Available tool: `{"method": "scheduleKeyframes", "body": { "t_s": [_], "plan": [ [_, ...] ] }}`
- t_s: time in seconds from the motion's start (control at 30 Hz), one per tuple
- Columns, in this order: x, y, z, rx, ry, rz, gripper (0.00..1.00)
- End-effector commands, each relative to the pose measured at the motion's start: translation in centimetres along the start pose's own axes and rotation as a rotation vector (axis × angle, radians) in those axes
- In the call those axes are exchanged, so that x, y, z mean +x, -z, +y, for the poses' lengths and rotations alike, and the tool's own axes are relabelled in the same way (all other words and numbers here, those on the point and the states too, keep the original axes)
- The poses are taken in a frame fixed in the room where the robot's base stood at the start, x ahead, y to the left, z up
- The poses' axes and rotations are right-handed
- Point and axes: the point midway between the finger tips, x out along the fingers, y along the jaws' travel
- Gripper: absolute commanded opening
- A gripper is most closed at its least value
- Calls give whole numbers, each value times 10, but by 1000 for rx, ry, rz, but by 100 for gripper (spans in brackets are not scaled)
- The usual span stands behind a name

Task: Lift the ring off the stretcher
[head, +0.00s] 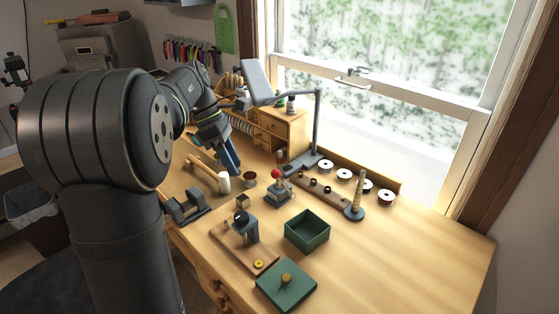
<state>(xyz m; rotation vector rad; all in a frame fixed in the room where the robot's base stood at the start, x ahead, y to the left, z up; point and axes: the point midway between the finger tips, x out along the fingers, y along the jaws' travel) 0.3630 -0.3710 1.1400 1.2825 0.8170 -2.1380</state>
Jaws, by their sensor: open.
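My gripper (234,168), with blue fingers, is open above the back left of the workbench. It hangs near a white cylinder and is apart from the tools in front of it. A tapered tan post (358,190) stands upright on a round grey base at the right; a small grey tool with a red ball (278,183) stands mid-bench. I cannot tell for certain which is the stretcher. A small yellow ring-like piece (259,264) lies on the front of a wooden board (228,241) carrying a dark post. No ring shows clearly on a stretcher at this size.
A green open box (307,232) stands mid-bench, with a green pad (278,293) bearing a gold knob in front. A lamp (318,125) rises behind. White discs (344,174) line the back right. A grey cradle (189,208) stands left. The bench's right side is clear.

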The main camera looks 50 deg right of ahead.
Motion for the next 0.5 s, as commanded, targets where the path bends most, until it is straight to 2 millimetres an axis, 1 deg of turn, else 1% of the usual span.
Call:
{"method": "scheduleKeyframes", "body": {
  "t_s": [0.03, 0.07, 0.13, 0.27, 0.4, 0.5],
  "plan": [
    [0, 0, 0, 0, -1, 0, 40],
    [0, -1, 0, 0, -4, -4, 38],
    [0, -6, 4, -4, -30, -30, 38],
    [-4, -28, 19, -27, -151, -153, 38],
    [-14, -51, 36, -71, -278, -289, 38],
    [-20, -59, 43, -93, -327, -343, 38]
  ]
}}
